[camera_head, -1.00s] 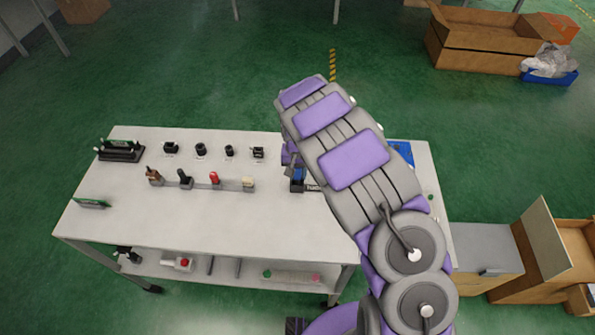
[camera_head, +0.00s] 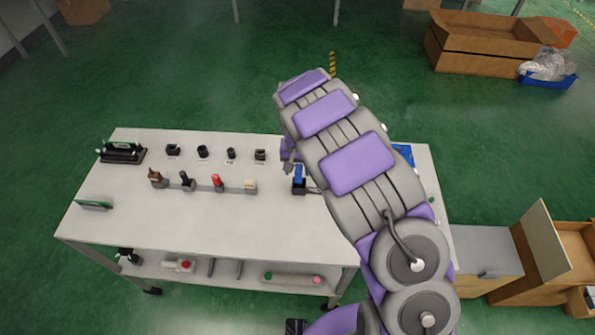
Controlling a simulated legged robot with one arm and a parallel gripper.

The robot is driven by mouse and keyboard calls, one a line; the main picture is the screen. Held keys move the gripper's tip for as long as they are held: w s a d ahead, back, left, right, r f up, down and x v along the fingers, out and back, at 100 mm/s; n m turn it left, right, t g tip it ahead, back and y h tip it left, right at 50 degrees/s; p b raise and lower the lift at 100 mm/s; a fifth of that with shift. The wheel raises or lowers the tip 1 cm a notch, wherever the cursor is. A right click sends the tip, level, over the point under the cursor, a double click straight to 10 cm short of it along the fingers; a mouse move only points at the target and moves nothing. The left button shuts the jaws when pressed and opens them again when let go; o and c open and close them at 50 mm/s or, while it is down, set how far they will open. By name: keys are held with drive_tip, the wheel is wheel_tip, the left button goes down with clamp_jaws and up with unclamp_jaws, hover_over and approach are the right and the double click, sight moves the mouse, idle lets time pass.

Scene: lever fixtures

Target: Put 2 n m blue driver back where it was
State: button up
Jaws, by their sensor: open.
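A blue driver (camera_head: 299,174) stands upright at a small black holder (camera_head: 299,188) on the white table, just left of my arm. My gripper (camera_head: 288,166) is small in view, just left of and beyond the blue driver, partly covered by my arm. Its jaws look open and apart from the driver, though the fingertips are hard to make out. My arm hides the table area right of the holder.
Several lever fixtures, including a red one (camera_head: 217,181) and a cream one (camera_head: 250,185), line the white table (camera_head: 200,225). Black holders (camera_head: 202,152) stand behind them. A blue item (camera_head: 404,154) lies right of my arm. The table's front is mostly clear.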

drive_tip(key=r, duration=0.5)
drive_tip(key=r+p, duration=0.1)
drive_tip(key=r, duration=0.2)
drive_tip(key=shift+d+r, duration=0.2)
drive_tip(key=shift+d, duration=0.2)
drive_tip(key=shift+a+r, duration=0.15)
drive_tip(key=shift+r, duration=0.15)
drive_tip(key=shift+s+d+r, duration=0.1)
drive_tip(key=shift+d+r, duration=0.1)
drive_tip(key=s+d+r+m, duration=0.1)
drive_tip(key=s+d+r, duration=1.15)
drive_tip(key=s, duration=0.25)
drive_tip(key=s+d+r+g, duration=0.1)
drive_tip(key=s, duration=1.1)
drive_tip(key=s+d+n, duration=0.1)
drive_tip(key=s+d, duration=0.1)
drive_tip(key=s, duration=1)
drive_tip(key=shift+s+d+r+g, duration=0.25)
drive_tip(key=shift+s+r+g, duration=0.05)
drive_tip(key=shift+r+g, duration=0.1)
